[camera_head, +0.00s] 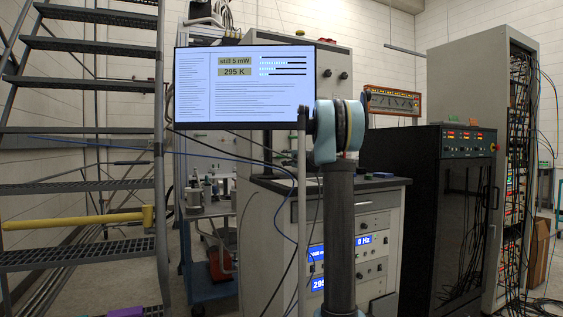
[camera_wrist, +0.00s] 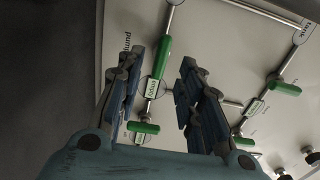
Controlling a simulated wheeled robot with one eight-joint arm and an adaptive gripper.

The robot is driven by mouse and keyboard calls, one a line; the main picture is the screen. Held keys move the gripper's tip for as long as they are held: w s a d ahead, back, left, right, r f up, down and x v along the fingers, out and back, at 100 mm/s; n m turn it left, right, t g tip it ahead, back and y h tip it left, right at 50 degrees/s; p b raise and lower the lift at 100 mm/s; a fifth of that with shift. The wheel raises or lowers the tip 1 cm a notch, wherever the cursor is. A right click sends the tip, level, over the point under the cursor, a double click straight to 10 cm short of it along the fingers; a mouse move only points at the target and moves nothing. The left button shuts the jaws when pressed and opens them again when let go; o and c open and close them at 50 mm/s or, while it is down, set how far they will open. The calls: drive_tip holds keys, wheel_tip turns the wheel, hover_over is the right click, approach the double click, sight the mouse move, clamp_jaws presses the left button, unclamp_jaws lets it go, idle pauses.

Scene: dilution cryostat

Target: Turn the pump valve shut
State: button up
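In the wrist view my gripper (camera_wrist: 162,56) is open, its two blue-grey fingers spread and empty. A green valve handle (camera_wrist: 163,60) shows between the fingertips, lying along its thin metal pipe. I cannot tell how far in front of the fingers it is, and no contact shows. A small label (camera_wrist: 152,88) sits just below it, too blurred to read surely, so I cannot confirm that this is the pump valve. Another green handle (camera_wrist: 143,127) lies lower between the fingers, roughly crosswise to its pipe. My gripper is not visible in the head view.
More green handles show at the right of the panel, one upper (camera_wrist: 285,88) and one lower (camera_wrist: 243,140). The head view has a monitor (camera_head: 245,88) behind my arm, a black cabinet (camera_head: 440,220), a cabled rack (camera_head: 490,150) and metal stairs (camera_head: 85,185) at left.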

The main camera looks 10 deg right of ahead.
sight(283, 157)
drive_tip(key=shift+x, duration=3.4)
drive_tip(key=shift+f, duration=0.1)
clamp_jaws()
